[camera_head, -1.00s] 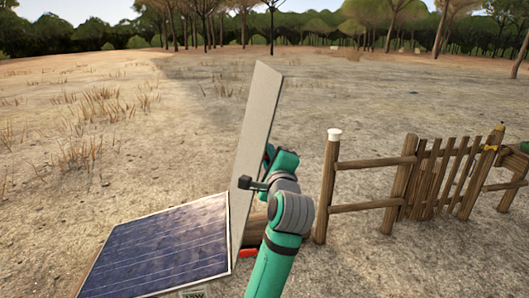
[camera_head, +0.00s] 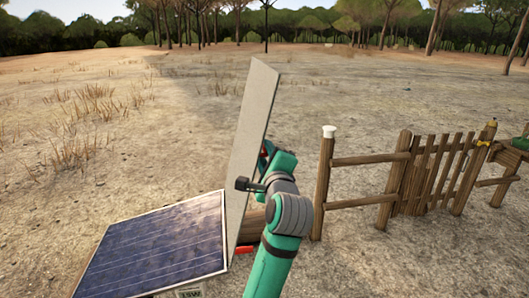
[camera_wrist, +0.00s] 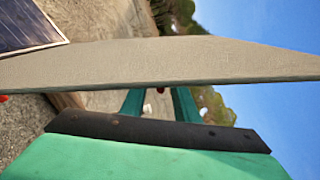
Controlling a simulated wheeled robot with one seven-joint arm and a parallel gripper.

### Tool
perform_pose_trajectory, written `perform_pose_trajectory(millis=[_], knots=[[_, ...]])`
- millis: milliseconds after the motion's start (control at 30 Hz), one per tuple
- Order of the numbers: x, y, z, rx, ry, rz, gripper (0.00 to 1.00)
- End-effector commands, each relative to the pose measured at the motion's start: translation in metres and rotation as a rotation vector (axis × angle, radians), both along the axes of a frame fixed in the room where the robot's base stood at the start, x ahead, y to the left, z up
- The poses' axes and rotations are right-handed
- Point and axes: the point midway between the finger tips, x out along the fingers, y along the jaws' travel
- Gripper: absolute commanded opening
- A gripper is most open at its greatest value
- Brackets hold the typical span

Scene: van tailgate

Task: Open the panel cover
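The panel cover (camera_head: 250,150) is a flat grey-beige board. It stands steeply raised, leaning slightly right, along the right edge of the solar panel (camera_head: 160,245). In the wrist view the cover (camera_wrist: 150,62) crosses the whole picture as a wide band. My gripper (camera_head: 266,158) is at the cover's right side, partly hidden by the cover and my wrist. In the wrist view its two teal fingers stand apart with a gap between them, and nothing shows held there. The cover hides their tips, so I cannot tell whether they touch it.
A wooden post with a white cap (camera_head: 329,132) and a wooden fence with a gate (camera_head: 440,175) stand to the right. A brown wooden piece (camera_head: 252,224) and a red part (camera_head: 246,250) lie low beside the cover. Open dry ground spreads behind and left.

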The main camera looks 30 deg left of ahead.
Motion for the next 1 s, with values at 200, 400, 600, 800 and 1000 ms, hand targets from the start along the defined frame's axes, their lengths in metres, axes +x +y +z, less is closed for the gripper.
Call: perform_pose_trajectory(millis=[200,400,600,800,1000], knots=[[-0.030,-0.028,0.000,0.001,-0.003,-0.001,0.28],[-0.055,-0.050,0.000,0.002,-0.002,0.000,0.28],[-0.068,-0.062,0.000,0.000,0.000,0.000,0.28],[-0.070,-0.063,-0.001,-0.001,0.001,0.000,0.28],[-0.070,-0.063,0.000,0.000,0.000,0.001,0.28]])
